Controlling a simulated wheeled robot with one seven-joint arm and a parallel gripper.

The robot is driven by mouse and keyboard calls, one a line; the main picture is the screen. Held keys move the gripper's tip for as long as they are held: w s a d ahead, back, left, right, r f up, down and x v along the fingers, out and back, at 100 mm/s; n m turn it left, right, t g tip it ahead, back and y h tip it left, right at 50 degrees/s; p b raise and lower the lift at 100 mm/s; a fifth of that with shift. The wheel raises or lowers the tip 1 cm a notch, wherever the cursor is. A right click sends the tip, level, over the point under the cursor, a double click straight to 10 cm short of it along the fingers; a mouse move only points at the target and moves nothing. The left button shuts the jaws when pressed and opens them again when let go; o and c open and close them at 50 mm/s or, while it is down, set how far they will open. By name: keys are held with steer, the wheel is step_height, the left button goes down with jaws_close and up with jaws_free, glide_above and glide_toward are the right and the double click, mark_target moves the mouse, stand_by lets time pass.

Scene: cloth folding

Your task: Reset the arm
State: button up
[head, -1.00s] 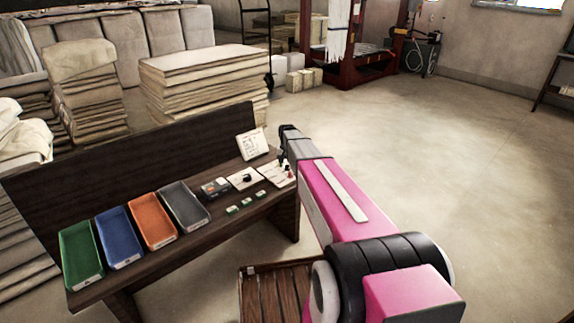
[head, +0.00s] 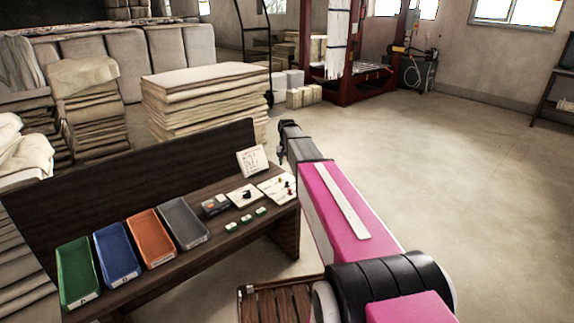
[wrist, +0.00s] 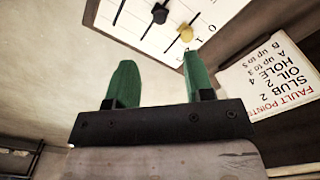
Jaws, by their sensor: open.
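My pink arm (head: 345,215) reaches out over the right end of a dark wooden bench (head: 272,212). In the wrist view my gripper (wrist: 160,80) is open, its two green fingers apart with nothing between them. The head view does not clearly show the fingers. Beyond them in the wrist view is a white lined card (wrist: 165,12) with a black peg (wrist: 159,13) and a yellow peg (wrist: 186,33). The fingers look apart from the card and pegs. A card headed "FAULT POINTS" (wrist: 275,75) appears upside down at the right; it stands on the bench in the head view (head: 252,161).
Green (head: 78,272), blue (head: 117,252), orange (head: 151,237) and grey (head: 183,223) trays lie along the bench. A small dark device (head: 215,204) and small green pieces are beside them. A slatted wooden seat (head: 278,303) is below my arm. The floor to the right is clear.

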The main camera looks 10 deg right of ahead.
steer(key=s+a+f+n, duration=0.1)
steer(key=s+f, duration=0.2)
steer(key=s, duration=1.4)
steer(key=s+a+f+n, duration=0.1)
steer(key=s+f, duration=0.3)
steer(key=s, duration=1.2)
steer(key=shift+s+a+n, duration=0.25)
steer(key=shift+s+n, duration=0.15)
steer(key=shift+n, duration=0.1)
steer(key=shift+f, duration=0.1)
